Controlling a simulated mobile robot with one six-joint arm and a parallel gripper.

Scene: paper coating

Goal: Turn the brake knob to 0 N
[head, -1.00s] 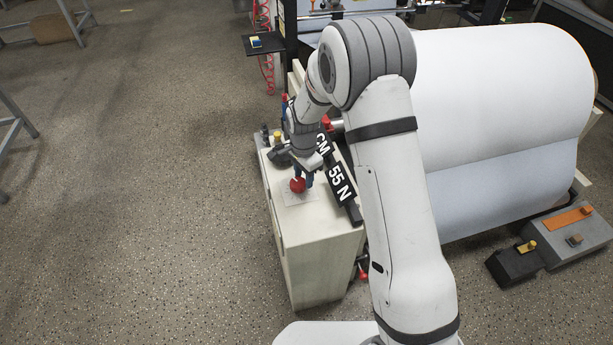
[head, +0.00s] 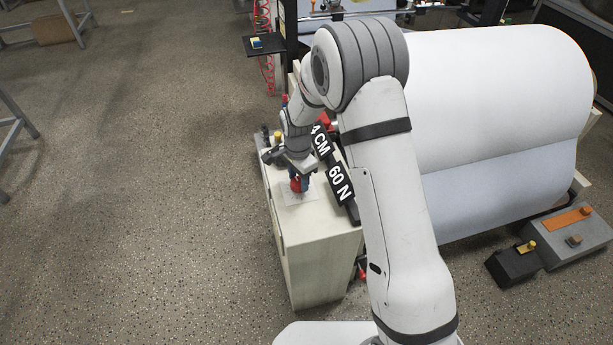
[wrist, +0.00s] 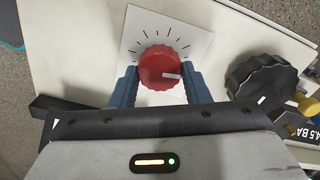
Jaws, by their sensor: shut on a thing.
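The red brake knob (wrist: 160,68) sits on a white dial plate (wrist: 190,38) with black tick marks, on top of the cream cabinet. Its pale pointer mark points to the right in the wrist view. My gripper (wrist: 160,84) is shut on the knob, with a blue finger on each side of it. In the head view the knob (head: 296,185) is partly hidden by my gripper (head: 301,180). A black display (head: 339,184) beside it reads 60 N.
A large black knob (wrist: 262,80) and a yellow knob (wrist: 308,104) are beside the red knob. A large white paper roll (head: 500,110) stands to the right of my arm.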

